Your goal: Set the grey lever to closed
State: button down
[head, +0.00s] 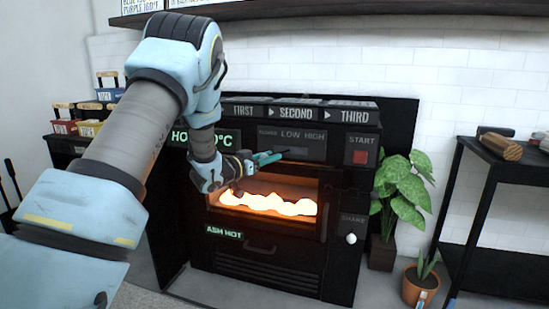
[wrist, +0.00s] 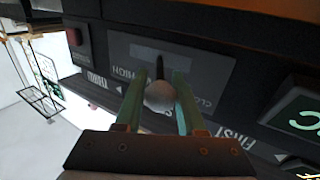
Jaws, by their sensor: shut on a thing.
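The grey lever (wrist: 160,97) has a round, light grey knob on a dark stem. In the wrist view it stands between the two teal fingers of my gripper (wrist: 166,80), which are shut on it. Its control plate (wrist: 215,72) carries the labels HIGH on one side and CLOSED on the other, upside down here. The lever stands between these two labels, and the LOW label is hidden. In the head view my gripper (head: 276,157) is at the front of the black oven, just below the label plate (head: 312,149). The lever cannot be made out there.
Glowing coals (head: 268,204) fill the oven opening right below my gripper. A red START button (head: 360,157) and a white SHAKE knob (head: 351,239) are on the right side. A leafy plant (head: 403,183) and a black shelf (head: 490,190) stand further right.

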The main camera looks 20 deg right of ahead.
jog(key=shift+w+a+m+g+h+p, duration=0.1)
jog(key=shift+w+m+g+h+p, duration=0.1)
jog(key=shift+w+m+g, duration=0.3)
jog(key=shift+w+a+m+g+h+p, duration=0.1)
jog(key=shift+w+m+g+p, duration=0.15)
jog(key=shift+g, duration=0.45)
jog(key=c, duration=0.6)
grip_release()
jog(key=shift+o, duration=0.2)
jog(key=p+v, duration=0.1)
jog(key=v, duration=0.9)
jog(key=shift+a, duration=0.35)
jog(key=shift+w, duration=0.1)
